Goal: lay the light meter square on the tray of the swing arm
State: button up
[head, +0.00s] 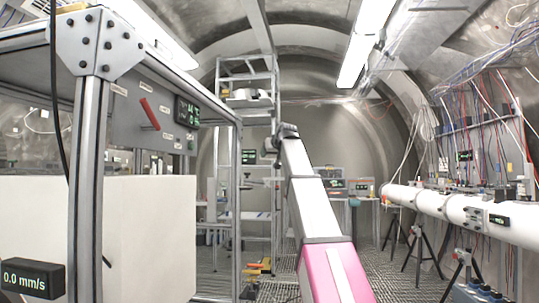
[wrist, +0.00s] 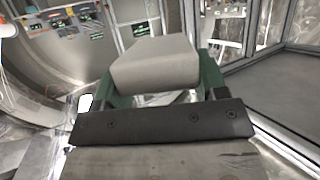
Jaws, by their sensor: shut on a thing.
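My gripper (wrist: 158,82) has green fingers, one on each side of a plain grey box-shaped thing, which I take to be the light meter (wrist: 154,60). It is held between the fingers, with a broad face towards the wrist camera. In the head view my arm reaches up and away, its dark wrist end near the middle of the picture; the held thing cannot be made out there. A small arm-like fitting with a flat top (head: 258,181) shows beside the metal frame, possibly the swing arm and its tray; I cannot tell for sure.
A metal frame with a grey panel (head: 150,115) and a large white block (head: 150,235) fill the left. A tall metal rack (head: 246,75) stands behind my arm. A white pipe (head: 455,207) on tripods runs along the right. The patterned floor between is partly open.

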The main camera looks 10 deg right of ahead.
jog(key=shift+f, duration=3.9)
jog(key=shift+f, duration=0.45)
jog(key=o, duration=1.1)
jog(key=shift+s, duration=0.1)
jog(key=v, duration=1.1)
notch_tip(320, 180, down, 44)
jog(key=a+m+g+h, duration=0.1)
jog(key=m+g, duration=0.1)
jog(key=g, duration=0.4)
jog(key=s+f+g, duration=0.2)
jog(key=s+f, duration=0.6)
jog(key=f, duration=0.3)
jog(key=s+a+f+g+h, duration=0.1)
jog(key=s+f+g, duration=0.1)
jog(key=s+f, duration=0.6)
jog(key=s+f+g, duration=0.3)
jog(key=s+f, duration=0.5)
jog(key=f, duration=0.8)
jog(key=shift+s+a+f+h, duration=0.1)
jog(key=shift+s+a+h, duration=0.1)
jog(key=shift+a+h, duration=0.15)
